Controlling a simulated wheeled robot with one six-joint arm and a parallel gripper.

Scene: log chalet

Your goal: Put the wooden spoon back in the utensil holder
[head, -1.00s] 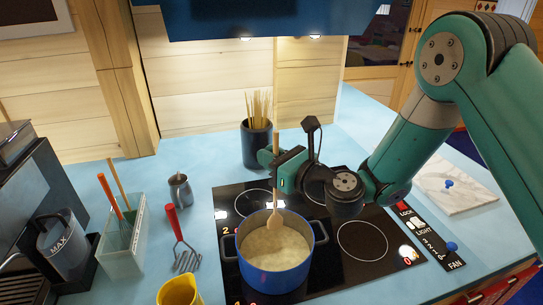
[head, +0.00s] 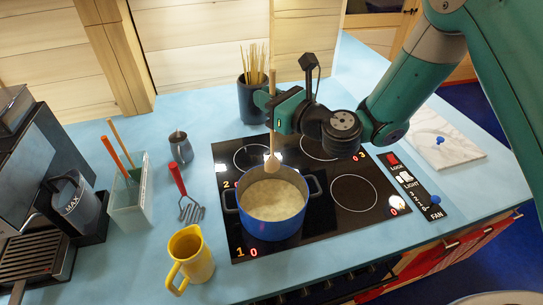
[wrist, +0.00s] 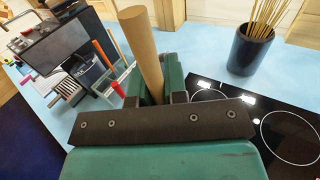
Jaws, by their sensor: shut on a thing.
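The wooden spoon (head: 272,160) hangs upright, bowl end down, with its bowl at the back rim of the blue pot (head: 272,225) in the head view. My gripper (head: 270,108) is shut on its handle, which rises between the fingers in the wrist view (wrist: 142,45). The utensil holder (head: 130,219) is a pale, see-through rectangular container at the left of the counter. An orange-handled utensil (head: 121,158) and a wooden-handled one (head: 119,145) stand in it. My gripper is to the right of the holder and well apart from it.
The pot holds pale food and sits on the black cooktop (head: 330,220). A dark jar of spaghetti (head: 252,103) stands behind. A red-handled masher (head: 180,185), small metal pot (head: 180,149) and yellow jug (head: 190,258) lie between pot and holder. A coffee machine (head: 35,165) stands far left.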

